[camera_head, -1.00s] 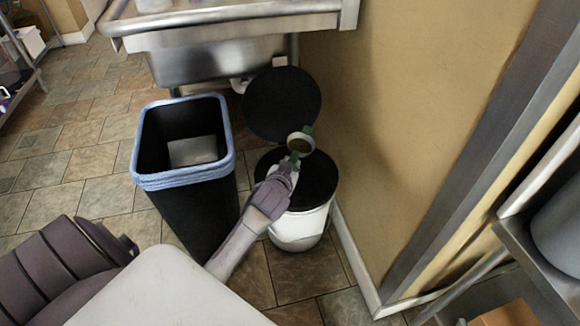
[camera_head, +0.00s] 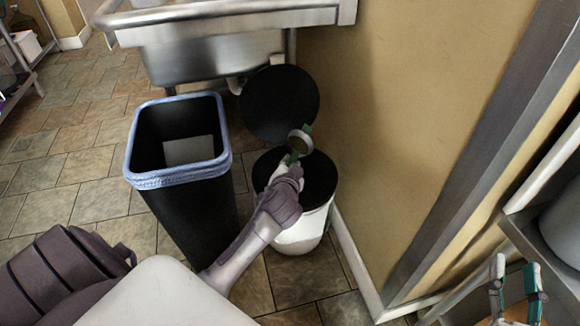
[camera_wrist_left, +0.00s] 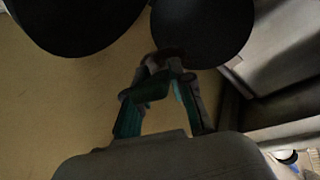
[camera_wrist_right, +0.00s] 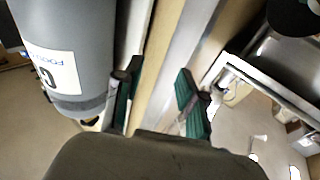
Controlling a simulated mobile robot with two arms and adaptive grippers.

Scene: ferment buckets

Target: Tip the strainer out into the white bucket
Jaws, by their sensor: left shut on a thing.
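The white bucket (camera_head: 300,235) stands on the floor against the wall. Its round top (camera_head: 318,178) looks black; I cannot tell whether that is a dark inside or a cover. My left gripper (camera_head: 294,157) is shut on the small round strainer (camera_head: 306,136), which has a pale rim and is tilted. In the head view the strainer overlaps the bucket's far rim; its height above it is unclear. In the left wrist view the gripper (camera_wrist_left: 165,82) has the dark strainer edge at its tips. My right gripper (camera_head: 515,283) is open and empty at lower right; it also shows in the right wrist view (camera_wrist_right: 158,85).
A black disc (camera_head: 280,103), perhaps a lid, is upright behind the bucket. A black bin with a blue liner rim (camera_head: 178,180) stands close on the left. A steel sink (camera_head: 215,55) is behind. A grey labelled cylinder (camera_wrist_right: 68,45) is beside the right gripper.

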